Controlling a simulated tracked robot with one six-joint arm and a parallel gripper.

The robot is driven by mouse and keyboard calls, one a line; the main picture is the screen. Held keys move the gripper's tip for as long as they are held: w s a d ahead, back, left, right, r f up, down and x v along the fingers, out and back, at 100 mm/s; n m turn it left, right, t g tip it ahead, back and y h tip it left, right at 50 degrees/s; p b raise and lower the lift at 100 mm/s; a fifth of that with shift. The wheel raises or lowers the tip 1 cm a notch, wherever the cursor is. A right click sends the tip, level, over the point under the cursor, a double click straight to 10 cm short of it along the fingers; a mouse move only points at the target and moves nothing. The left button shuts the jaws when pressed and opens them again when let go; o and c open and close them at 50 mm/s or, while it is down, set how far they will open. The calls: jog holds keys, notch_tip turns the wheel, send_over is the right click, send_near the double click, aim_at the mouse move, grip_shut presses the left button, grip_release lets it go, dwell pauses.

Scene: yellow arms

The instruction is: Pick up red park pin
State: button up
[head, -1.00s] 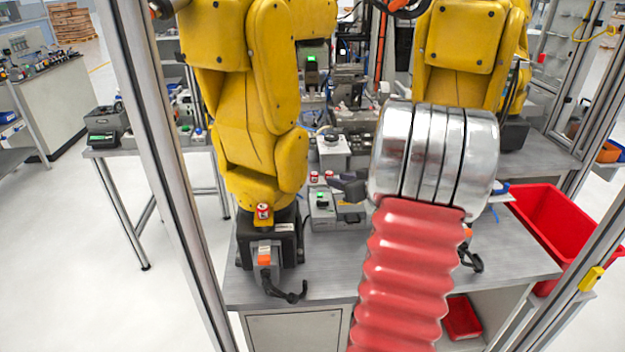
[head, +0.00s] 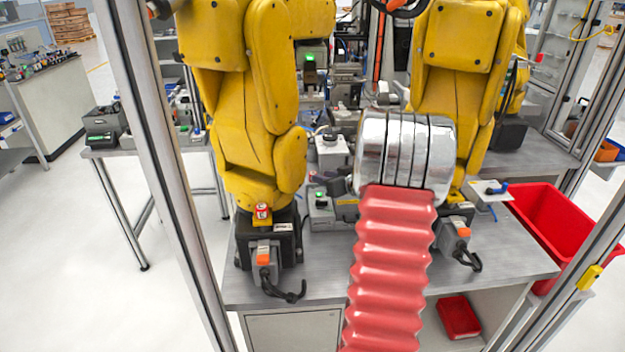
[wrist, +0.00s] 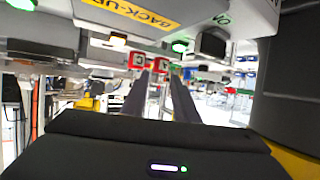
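Two small red blocks with white markings show in the wrist view: the left red block (wrist: 136,61) just beyond the left fingertip, the right red block (wrist: 160,67) beyond the gap between the fingers. I cannot tell which, if either, is the red park pin. In the head view a small red piece (head: 312,175) sits on the grey box (head: 321,219), partly hidden by my gripper. My gripper (wrist: 160,78) is open, its two dark fingers apart with nothing between them. In the head view my gripper (head: 328,184) is largely hidden behind my silver wrist.
Yellow robot arms (head: 265,100) stand left and right on the grey table (head: 330,280). Another red-and-white piece (head: 262,212) is at the left arm's base. A red bin (head: 555,225) is at the right. In the wrist view a light panel marked BACK-UP (wrist: 135,15) is close above the fingers.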

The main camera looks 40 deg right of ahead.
aim_at(317, 184)
jog(key=shift+x, duration=2.5)
jog(key=shift+s+f, duration=0.1)
jog(key=shift+f, duration=0.05)
jog(key=shift+c, duration=0.6)
grip_shut()
notch_tip(317, 184, up, 10)
